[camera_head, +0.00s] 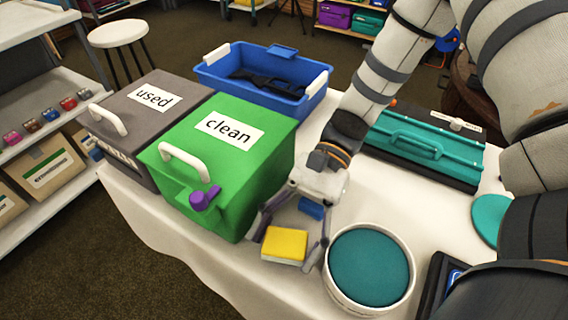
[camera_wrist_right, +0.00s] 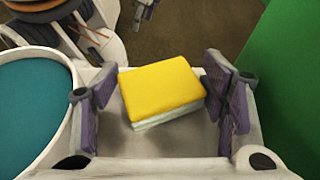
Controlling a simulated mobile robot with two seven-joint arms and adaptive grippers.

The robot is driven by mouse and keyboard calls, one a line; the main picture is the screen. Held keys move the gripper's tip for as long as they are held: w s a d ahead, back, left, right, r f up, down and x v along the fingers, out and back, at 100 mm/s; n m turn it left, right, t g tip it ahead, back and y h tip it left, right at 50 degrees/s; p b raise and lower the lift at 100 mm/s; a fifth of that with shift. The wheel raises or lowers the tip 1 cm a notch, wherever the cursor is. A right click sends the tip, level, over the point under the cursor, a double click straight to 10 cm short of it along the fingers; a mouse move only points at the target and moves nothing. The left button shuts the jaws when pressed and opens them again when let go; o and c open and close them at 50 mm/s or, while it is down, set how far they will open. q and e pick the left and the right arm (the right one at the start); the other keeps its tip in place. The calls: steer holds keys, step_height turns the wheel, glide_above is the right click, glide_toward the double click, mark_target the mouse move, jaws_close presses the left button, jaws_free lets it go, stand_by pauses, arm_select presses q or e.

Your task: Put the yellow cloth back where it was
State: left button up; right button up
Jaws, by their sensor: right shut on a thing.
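The yellow cloth (camera_head: 285,244) is a folded, block-like pad with a pale underside, at the front of the white table. My right gripper (camera_head: 288,240) points down and is shut on the yellow cloth. In the right wrist view the cloth (camera_wrist_right: 160,88) lies between the two purple-padded fingers, slightly turned. The green box labelled "clean" (camera_head: 262,163) stands just left of the gripper, with its lid down. The grey box labelled "used" (camera_head: 128,92) stands further left, also closed. My left gripper does not show in the head view.
A round white tub with a teal top (camera_head: 369,267) stands close right of the gripper. A small blue thing (camera_head: 311,208) shows by the gripper. Behind are a blue crate (camera_head: 215,77) with dark contents and a teal case (camera_head: 425,145). Little bare table (camera_head: 225,262) shows in front.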

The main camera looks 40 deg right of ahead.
steer(key=o, duration=0.9)
steer(key=shift+s+d+f, duration=0.1)
steer(key=shift+f, duration=0.05)
steer(key=shift+c, duration=0.2)
steer(key=shift+r, duration=0.35)
steer(key=v, duration=1.2)
steer(key=shift+r, duration=0.35)
